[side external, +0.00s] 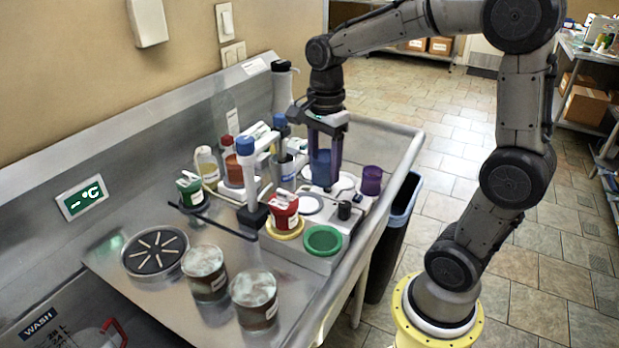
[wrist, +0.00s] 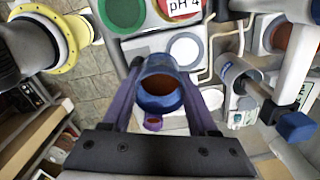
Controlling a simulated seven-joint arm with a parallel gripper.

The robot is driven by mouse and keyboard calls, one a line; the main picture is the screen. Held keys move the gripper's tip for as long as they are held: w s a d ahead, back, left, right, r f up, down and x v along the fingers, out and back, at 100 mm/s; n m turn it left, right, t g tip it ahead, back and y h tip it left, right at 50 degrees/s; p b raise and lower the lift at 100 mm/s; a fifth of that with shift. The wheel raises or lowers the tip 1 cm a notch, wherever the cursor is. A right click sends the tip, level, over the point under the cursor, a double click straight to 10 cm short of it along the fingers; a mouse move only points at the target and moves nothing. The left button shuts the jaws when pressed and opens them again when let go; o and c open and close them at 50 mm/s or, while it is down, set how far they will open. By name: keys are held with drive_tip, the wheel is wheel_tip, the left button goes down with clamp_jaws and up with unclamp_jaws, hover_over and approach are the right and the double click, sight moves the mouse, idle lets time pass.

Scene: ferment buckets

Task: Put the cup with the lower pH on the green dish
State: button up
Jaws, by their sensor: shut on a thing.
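My gripper (side external: 325,172) is shut on a blue cup (side external: 320,162), one finger on each side. In the wrist view the blue cup (wrist: 158,100) has brown contents and stays between the fingers. I cannot tell whether its base touches the bench unit. A red cup (side external: 284,208) stands on a yellow dish (side external: 286,234). Its label (wrist: 185,7) reads "pH 4" in the wrist view. The green dish (side external: 323,240) is empty, right of the red cup and nearer the camera. No pH label is readable on the blue cup.
A purple cup (side external: 371,180) stands right of my gripper. A white stand with a blue top (side external: 259,143) rises left of it. Several jars stand behind. Two lidded tubs (side external: 204,271) and a round drain (side external: 155,252) are at the front left.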

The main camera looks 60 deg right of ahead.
drive_tip(key=s+a+r+n, duration=0.3)
drive_tip(key=s+a+n, duration=0.1)
drive_tip(key=s, duration=0.5)
drive_tip(key=s+a+r+n, duration=0.3)
drive_tip(key=s+a+n, duration=0.1)
drive_tip(key=s, duration=0.5)
drive_tip(key=w+f, duration=0.3)
drive_tip(key=w, duration=0.1)
drive_tip(key=w+f, duration=0.2)
drive_tip(key=w, duration=0.2)
drive_tip(key=w+f, duration=0.3)
drive_tip(key=w, duration=0.1)
drive_tip(key=shift+a+f, duration=0.25)
drive_tip(key=shift+f, duration=0.05)
drive_tip(key=shift+w+f, duration=0.6)
drive_tip(key=shift+f, duration=0.8)
drive_tip(key=shift+w+f, duration=0.15)
drive_tip(key=shift+f, duration=0.8)
drive_tip(key=shift+f, duration=0.2)
drive_tip(key=o, duration=1.4)
